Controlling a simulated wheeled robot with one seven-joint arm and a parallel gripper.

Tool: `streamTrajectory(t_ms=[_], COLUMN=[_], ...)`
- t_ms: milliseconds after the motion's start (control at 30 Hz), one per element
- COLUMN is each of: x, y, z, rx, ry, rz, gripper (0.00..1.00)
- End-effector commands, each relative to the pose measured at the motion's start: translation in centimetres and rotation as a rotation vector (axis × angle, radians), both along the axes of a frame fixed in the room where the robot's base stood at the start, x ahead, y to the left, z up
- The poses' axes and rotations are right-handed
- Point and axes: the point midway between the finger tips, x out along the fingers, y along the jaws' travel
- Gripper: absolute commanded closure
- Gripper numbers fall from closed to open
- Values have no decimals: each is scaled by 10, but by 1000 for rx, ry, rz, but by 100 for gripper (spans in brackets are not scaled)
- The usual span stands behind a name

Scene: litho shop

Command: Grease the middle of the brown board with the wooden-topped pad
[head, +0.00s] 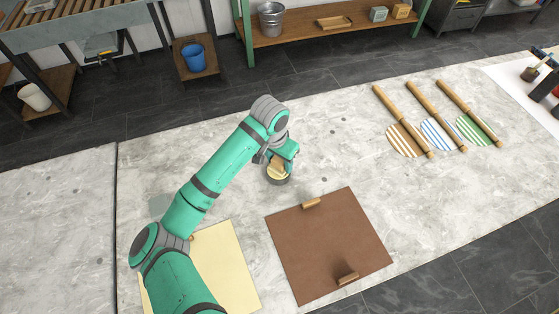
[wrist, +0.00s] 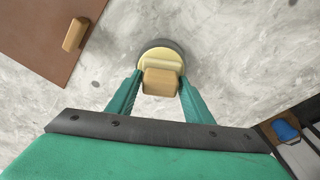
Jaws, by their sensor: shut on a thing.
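The brown board (head: 325,245) lies flat on the stone-topped table. A small wooden block (head: 311,203) stands at its far edge and another (head: 347,278) near its front edge. My gripper (head: 279,160) is beyond the board's far edge, at a round grey dish (head: 278,180) with pale yellow contents. It is shut on the wooden top of the pad (wrist: 161,82), which is in or just over the dish (wrist: 160,45). The pad's underside is hidden, so I cannot tell whether it touches the yellow contents. The board's corner also shows in the wrist view (wrist: 40,35).
A pale yellow sheet (head: 228,265) lies left of the board, partly under my arm. Several wooden rods with striped round pieces (head: 440,130) lie at the right. A white sheet (head: 525,95) with dark items is at the far right. Table between dish and rods is clear.

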Motion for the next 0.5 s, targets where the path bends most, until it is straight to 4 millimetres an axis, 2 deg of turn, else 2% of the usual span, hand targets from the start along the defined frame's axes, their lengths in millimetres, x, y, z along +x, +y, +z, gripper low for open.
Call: streamTrajectory(t_ms=[167,500], x=[-1,0], y=[0,0], z=[2,26], rx=[1,1], ry=[4,1], rz=[0,-1], gripper=[72,72])
